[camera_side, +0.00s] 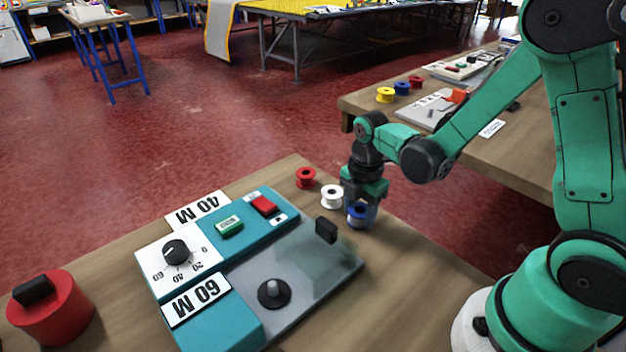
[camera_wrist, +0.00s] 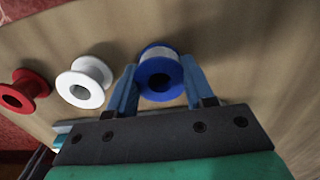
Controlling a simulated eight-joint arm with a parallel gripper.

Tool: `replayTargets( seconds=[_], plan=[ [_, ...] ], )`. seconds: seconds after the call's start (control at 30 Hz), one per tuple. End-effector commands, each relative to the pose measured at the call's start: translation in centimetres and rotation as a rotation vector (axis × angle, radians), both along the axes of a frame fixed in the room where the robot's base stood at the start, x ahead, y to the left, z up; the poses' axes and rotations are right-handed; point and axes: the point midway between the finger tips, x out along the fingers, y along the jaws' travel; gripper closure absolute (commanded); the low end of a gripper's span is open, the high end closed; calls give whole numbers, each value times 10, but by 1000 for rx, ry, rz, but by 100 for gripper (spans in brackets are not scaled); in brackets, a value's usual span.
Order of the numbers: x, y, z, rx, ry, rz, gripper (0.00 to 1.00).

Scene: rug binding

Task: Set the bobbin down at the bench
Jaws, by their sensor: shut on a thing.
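A blue bobbin (camera_side: 357,214) is between the fingers of my gripper (camera_side: 361,205), at the right part of the near bench (camera_side: 400,275). In the wrist view the blue bobbin (camera_wrist: 160,72) has a blue finger on each side of it, and my gripper (camera_wrist: 158,90) is shut on it. The bobbin is at or just above the bench top; I cannot tell whether it touches. A white bobbin (camera_side: 332,196) and a red bobbin (camera_side: 305,178) stand in a row to its left.
A teal and grey machine (camera_side: 300,285) with a dial, buttons and a black upright piece is close to the left. A red cylinder (camera_side: 55,310) stands at the far left. Another bench (camera_side: 520,150) behind holds red, blue and yellow bobbins. Bare bench lies to the right.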

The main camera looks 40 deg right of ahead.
Motion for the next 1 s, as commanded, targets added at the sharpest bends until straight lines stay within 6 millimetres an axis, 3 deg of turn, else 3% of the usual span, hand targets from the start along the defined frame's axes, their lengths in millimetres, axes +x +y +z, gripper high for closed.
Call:
replayTargets(
  seconds=[0.23,0.27,0.33,0.37,0.77,1.0],
  plan=[
    [0,0,-3,0,0,0,100],
    [0,0,-3,0,0,0,45],
    [0,0,-2,0,0,0,25],
    [0,0,-2,0,0,0,22],
    [0,0,2,0,0,0,22],
    [-1,0,34,0,0,0,22]
  ],
)
